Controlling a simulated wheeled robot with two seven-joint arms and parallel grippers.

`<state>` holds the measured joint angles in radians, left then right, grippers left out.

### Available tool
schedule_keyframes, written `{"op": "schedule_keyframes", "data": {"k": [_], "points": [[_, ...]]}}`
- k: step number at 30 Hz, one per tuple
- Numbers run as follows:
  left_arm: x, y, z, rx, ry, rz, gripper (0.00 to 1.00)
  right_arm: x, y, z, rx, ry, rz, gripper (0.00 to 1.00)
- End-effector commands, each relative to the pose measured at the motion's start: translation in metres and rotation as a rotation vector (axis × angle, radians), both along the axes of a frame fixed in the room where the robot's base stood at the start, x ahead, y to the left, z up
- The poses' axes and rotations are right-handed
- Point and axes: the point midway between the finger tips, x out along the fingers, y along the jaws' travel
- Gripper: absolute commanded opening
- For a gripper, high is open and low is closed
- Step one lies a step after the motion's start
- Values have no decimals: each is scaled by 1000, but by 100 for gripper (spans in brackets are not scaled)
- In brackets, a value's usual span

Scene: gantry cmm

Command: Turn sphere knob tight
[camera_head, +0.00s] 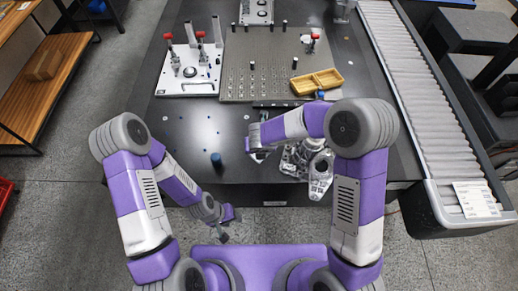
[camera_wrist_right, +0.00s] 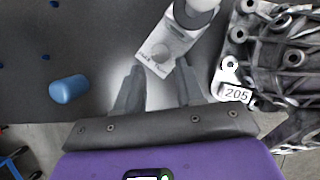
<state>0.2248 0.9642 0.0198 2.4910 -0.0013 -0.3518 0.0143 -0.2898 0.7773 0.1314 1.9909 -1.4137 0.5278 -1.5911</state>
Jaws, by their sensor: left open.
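In the head view my right gripper (camera_head: 253,146) is over the table's front part, and the knob is not discernible there. My left gripper (camera_head: 227,226) is open and empty, low before the table.
A grey metal casting (camera_wrist_right: 262,62) tagged 205 lies close right of the right gripper. A blue cylinder (camera_wrist_right: 69,89) stands to its left. Fixture plates (camera_head: 186,88) with red-handled clamps and a yellow tray (camera_head: 317,82) sit farther back. A roller conveyor (camera_head: 412,80) runs along the right.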

Motion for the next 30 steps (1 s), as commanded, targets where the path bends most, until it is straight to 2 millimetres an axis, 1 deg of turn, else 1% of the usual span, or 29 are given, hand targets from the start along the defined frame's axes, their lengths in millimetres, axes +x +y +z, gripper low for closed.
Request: {"op": "schedule_keyframes", "data": {"k": [1, 3, 7, 12, 19, 26, 27, 30], "points": [[0, 0, -6, 0, 0, 0, 43, 3, 0, -12, 1, 2, -2, 38], [0, 0, -10, 0, 0, 0, 43, 7, 0, -22, 0, 3, -3, 38], [0, 0, -14, 0, 0, 0, 43, 13, 0, -35, 1, 3, -4, 38], [0, 0, -16, 0, 0, 0, 43, 17, 1, -42, 3, 2, -4, 38], [0, 0, -15, 0, 0, 0, 43, 17, 1, -41, 3, 2, -5, 38], [0, 0, -15, 0, 0, 0, 43, 17, 1, -42, 3, 2, -5, 2], [0, 0, -15, 0, 0, 0, 43, 17, 1, -42, 3, 2, -5, 0], [0, 0, -15, 0, 0, 0, 43, 17, 1, -42, 3, 2, -7, 0]]}}
